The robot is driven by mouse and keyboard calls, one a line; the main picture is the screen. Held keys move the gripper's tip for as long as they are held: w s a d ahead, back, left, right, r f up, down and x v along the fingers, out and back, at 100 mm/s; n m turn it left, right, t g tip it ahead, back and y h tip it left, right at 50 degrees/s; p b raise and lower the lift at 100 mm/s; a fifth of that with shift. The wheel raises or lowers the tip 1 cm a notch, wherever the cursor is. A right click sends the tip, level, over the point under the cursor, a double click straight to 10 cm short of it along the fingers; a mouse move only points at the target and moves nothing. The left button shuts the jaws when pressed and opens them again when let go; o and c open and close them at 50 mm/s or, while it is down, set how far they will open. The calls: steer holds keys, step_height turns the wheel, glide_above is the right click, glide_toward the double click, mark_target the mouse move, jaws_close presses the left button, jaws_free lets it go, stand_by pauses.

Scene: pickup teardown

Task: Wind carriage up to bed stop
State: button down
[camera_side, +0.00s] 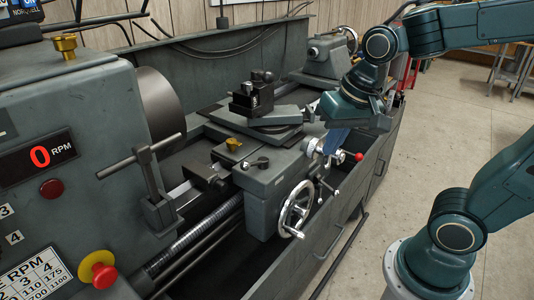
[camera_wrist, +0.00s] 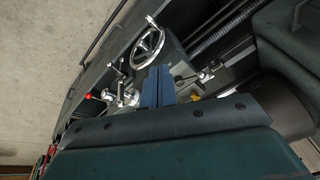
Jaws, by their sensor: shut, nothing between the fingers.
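The grey carriage (camera_side: 262,180) sits on the lathe bed, with a chromed handwheel (camera_side: 297,208) on its front. The handwheel also shows in the wrist view (camera_wrist: 148,47), its handle at the rim. A dark clamp block with an upright lever (camera_side: 158,212), which may be the bed stop, is on the bed left of the carriage. A smaller block with a rod (camera_side: 205,178) lies between them; I cannot tell what it is fixed to. My gripper (camera_side: 334,142), with blue fingers, is shut and empty above the carriage's right end. It is apart from the handwheel; its fingers show in the wrist view (camera_wrist: 157,88).
A red-knobbed lever (camera_side: 358,157) and chromed cranks (camera_side: 318,148) stand close to my fingers. A tool post (camera_side: 252,95) rises behind. The headstock (camera_side: 70,130) and chuck (camera_side: 165,105) are at left, the tailstock (camera_side: 325,58) behind. Open floor lies at right.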

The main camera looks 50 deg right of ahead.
steer(key=w+f+m+g, duration=0.2)
steer(key=w+f+m, duration=0.5)
steer(key=m+g, duration=0.2)
steer(key=m, duration=0.3)
glide_above(289, 228)
steer(key=w, duration=0.2)
step_height(289, 228, down, 7)
steer(key=shift+s+a+f, duration=0.15)
steer(key=shift+s+a, duration=0.05)
steer(key=shift+a, duration=0.15)
steer(key=shift+f, duration=0.15)
steer(key=f, duration=0.4)
steer(key=s+f, duration=0.1)
steer(key=f, duration=0.8)
steer(key=shift+s+d+f, duration=0.15)
steer(key=shift+d+f, duration=0.15)
steer(key=shift+d, duration=0.05)
steer(key=shift+a+f+h, duration=0.15)
steer(key=shift+h, duration=0.15)
steer(key=shift+d+f+m+g+h, duration=0.15)
steer(key=shift+d+f+h, duration=0.1)
steer(key=shift+f+h, duration=1.75)
steer(key=shift+d+f+m+g+h, duration=0.1)
steer(key=shift+d+f+h, duration=0.2)
steer(key=shift+f+h, duration=1.65)
steer(key=shift+d+f+m+g+h, duration=0.15)
steer(key=shift+d+f+h, duration=0.1)
steer(key=shift+f+h, duration=1.75)
